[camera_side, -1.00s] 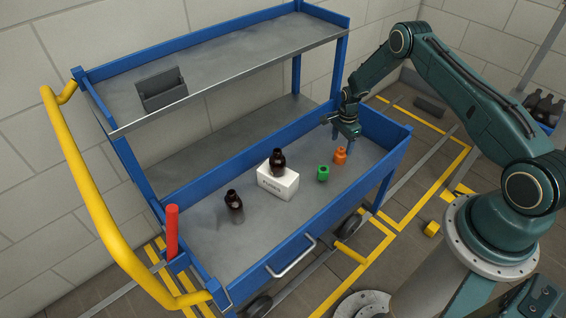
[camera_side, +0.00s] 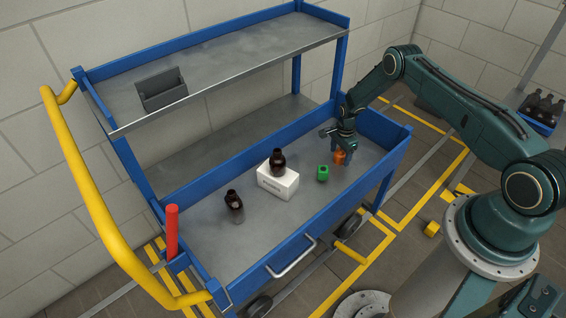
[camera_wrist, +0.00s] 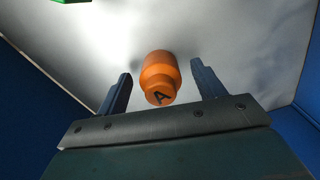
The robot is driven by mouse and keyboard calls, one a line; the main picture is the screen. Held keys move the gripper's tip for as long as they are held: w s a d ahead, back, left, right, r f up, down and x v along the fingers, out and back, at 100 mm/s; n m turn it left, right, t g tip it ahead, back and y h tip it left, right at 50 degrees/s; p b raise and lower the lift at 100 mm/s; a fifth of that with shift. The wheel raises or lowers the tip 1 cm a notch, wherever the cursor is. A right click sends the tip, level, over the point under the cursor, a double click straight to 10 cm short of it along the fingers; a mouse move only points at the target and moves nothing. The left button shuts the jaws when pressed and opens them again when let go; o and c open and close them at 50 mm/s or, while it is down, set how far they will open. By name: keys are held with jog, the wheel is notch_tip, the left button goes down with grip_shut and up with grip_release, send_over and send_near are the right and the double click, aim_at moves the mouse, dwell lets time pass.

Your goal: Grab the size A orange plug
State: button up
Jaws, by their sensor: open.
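The orange plug (camera_side: 339,157) stands on the lower shelf of the blue cart, near its right end. In the wrist view the orange plug (camera_wrist: 160,78) shows a dark letter A on its smaller end. My gripper (camera_side: 342,156) is down at the plug, which it partly hides in the side view. In the wrist view my gripper (camera_wrist: 160,84) is open, with one finger on each side of the plug and a gap on both sides.
A green plug (camera_side: 322,173) stands just left of the orange one. A white box (camera_side: 278,182) with a dark bottle (camera_side: 278,160) and another bottle (camera_side: 234,205) are further left. The blue cart wall (camera_side: 385,160) rises close on the right.

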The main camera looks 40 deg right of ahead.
aim_at(341, 150)
jog(key=shift+f, duration=0.4)
jog(key=c, duration=1.1)
jog(key=shift+r, duration=0.15)
notch_tip(341, 150, up, 20)
jog(key=shift+f, duration=0.15)
dwell(0.4)
dwell(0.4)
